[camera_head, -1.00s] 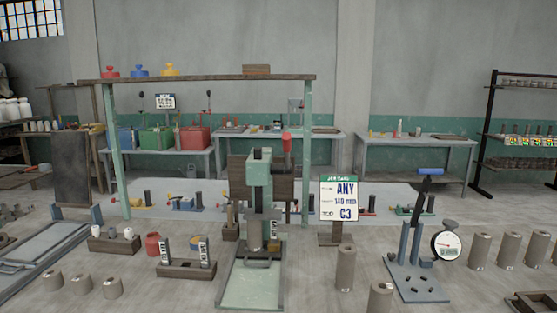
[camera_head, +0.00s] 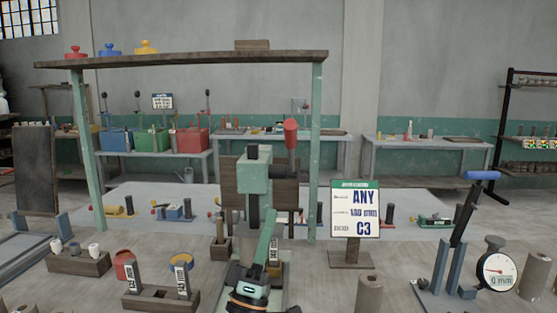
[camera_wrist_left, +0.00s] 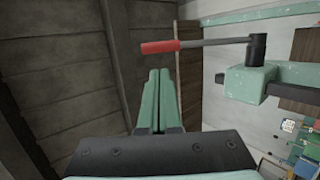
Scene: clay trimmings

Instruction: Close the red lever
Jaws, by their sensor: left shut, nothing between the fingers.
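The red lever (camera_head: 291,133) stands upright, red grip at the top, on the right side of a pale green press (camera_head: 254,178). In the left wrist view its red grip (camera_wrist_left: 160,47) and grey rod run across the upper part, to a black hub on the green press head (camera_wrist_left: 249,83). My left gripper (camera_head: 268,214) is in front of the press column, below the lever's grip. Its green fingers (camera_wrist_left: 158,72) are shut and empty, with the tips near the red grip in the left wrist view; I cannot tell the gap. It hides the press's lower part. My right gripper is not in view.
A job card (camera_head: 355,209) stands right of the press. A dial gauge (camera_head: 497,272) and a blue-handled stand (camera_head: 462,212) are farther right. A wooden block with labelled posts (camera_head: 160,299) is at the front left. A green-legged shelf frame (camera_head: 317,150) spans behind the press.

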